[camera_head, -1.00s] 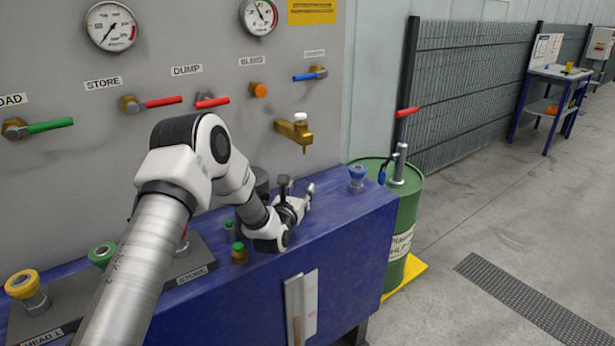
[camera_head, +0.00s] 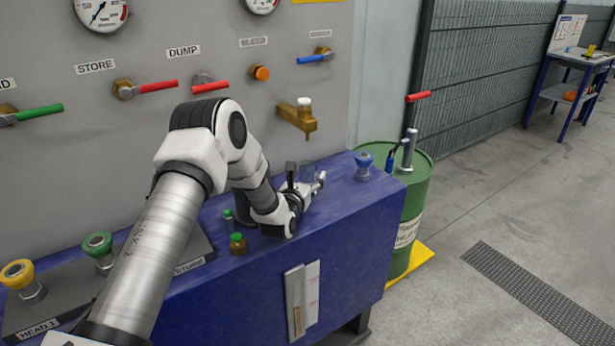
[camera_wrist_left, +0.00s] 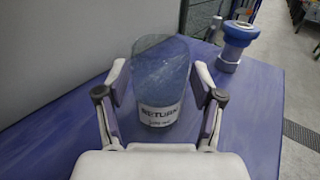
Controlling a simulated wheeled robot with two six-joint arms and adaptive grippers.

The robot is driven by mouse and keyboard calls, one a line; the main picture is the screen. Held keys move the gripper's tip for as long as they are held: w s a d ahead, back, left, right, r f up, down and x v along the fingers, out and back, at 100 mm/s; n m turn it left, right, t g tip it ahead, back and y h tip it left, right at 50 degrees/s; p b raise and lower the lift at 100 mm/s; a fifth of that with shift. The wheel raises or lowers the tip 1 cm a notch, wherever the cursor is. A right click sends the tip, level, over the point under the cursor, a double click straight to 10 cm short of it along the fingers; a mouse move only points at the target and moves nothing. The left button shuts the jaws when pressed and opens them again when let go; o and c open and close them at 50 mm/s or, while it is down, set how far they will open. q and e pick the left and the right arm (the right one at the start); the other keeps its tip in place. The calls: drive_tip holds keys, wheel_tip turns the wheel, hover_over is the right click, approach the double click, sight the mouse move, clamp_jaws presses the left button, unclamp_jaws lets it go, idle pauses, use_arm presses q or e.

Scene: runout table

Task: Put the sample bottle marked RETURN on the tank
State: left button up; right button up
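A clear bluish bottle (camera_wrist_left: 160,75) with a white label reading RETURN stands between the fingers of my left gripper (camera_wrist_left: 161,76) in the left wrist view. The fingers are open on both sides of it, with a narrow gap seen at each side. In the head view my left gripper (camera_head: 318,181) is low over the right part of the blue tank-like bench (camera_head: 225,290); the bottle there is faint and hard to make out. My right gripper is out of view.
Two small green-capped bottles (camera_head: 238,244) stand left of my wrist. A blue fitting (camera_head: 364,166) is right of the gripper, also in the wrist view (camera_wrist_left: 236,42). A brass tap (camera_head: 298,115) juts from the panel above. A green drum (camera_head: 412,205) stands beyond the right end.

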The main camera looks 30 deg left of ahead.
sight(305, 177)
use_arm(q)
drive_tip(key=shift+s+r, duration=0.25)
drive_tip(key=shift+r, duration=0.05)
drive_tip(key=shift+w+r+p, duration=0.15)
drive_tip(key=shift+r+p, duration=0.05)
drive_tip(key=shift+p, duration=0.25)
drive_tip(key=b+v, duration=0.1)
drive_tip(key=v, duration=0.6)
drive_tip(key=shift+s+d+f+b, duration=0.1)
drive_tip(key=shift+s+b, duration=0.15)
drive_tip(key=shift+b, duration=0.05)
